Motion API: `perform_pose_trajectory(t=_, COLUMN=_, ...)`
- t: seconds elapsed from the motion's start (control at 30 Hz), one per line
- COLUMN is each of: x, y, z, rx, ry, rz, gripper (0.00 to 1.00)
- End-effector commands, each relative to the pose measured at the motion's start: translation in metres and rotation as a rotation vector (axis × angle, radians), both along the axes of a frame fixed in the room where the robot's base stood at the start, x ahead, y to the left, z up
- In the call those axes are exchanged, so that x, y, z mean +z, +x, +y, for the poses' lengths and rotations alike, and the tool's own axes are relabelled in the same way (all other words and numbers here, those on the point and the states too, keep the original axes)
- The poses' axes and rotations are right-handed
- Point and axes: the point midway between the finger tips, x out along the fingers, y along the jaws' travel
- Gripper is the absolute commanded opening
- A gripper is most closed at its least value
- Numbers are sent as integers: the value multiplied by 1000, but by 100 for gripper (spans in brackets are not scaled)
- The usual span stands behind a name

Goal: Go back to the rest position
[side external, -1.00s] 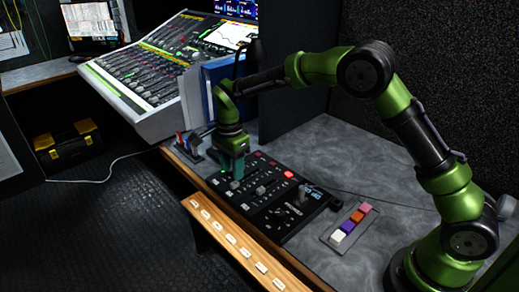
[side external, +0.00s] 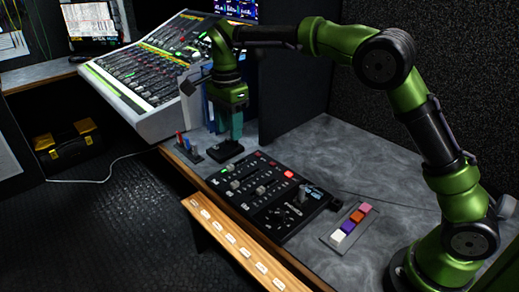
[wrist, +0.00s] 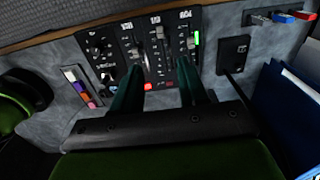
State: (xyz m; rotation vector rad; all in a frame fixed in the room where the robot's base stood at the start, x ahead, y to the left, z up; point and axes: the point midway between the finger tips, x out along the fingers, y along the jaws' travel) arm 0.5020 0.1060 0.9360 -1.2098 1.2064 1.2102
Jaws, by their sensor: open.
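My gripper (side external: 229,128) is above the grey desk (side external: 365,150), beyond the far end of the black control panel (side external: 270,195), with its teal fingers pointing down. In the wrist view the two teal fingers of my gripper (wrist: 160,88) are spread apart, with nothing between them. The black control panel (wrist: 127,45) lies beyond the fingertips there, with knobs, sliders, a lit green strip and red buttons. My green and black arm arches over the desk from its base at right.
A small black box (side external: 226,150) is below my gripper. Red, white and blue levers (side external: 187,145) stand at the desk edge. Blue folders (side external: 215,75) and a mixing console (side external: 150,75) are behind. A strip of coloured buttons (side external: 348,224) lies right. The desk's right side is mostly clear.

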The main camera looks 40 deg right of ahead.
Motion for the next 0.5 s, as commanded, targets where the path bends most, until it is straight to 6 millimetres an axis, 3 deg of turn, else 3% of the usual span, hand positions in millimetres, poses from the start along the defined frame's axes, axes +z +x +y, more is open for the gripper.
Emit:
perform_pose_trajectory(t=0.13, x=0, y=3, z=-1, rx=71, ry=-3, rz=-15, gripper=43)
perform_pose_trajectory(t=0.23, x=-17, y=0, z=-2, rx=222, ry=-4, rz=-10, gripper=43)
perform_pose_trajectory(t=0.37, x=-15, y=-22, z=-8, rx=459, ry=20, rz=-49, gripper=43)
perform_pose_trajectory(t=0.5, x=1, y=-57, z=-21, rx=685, ry=38, rz=-133, gripper=43)
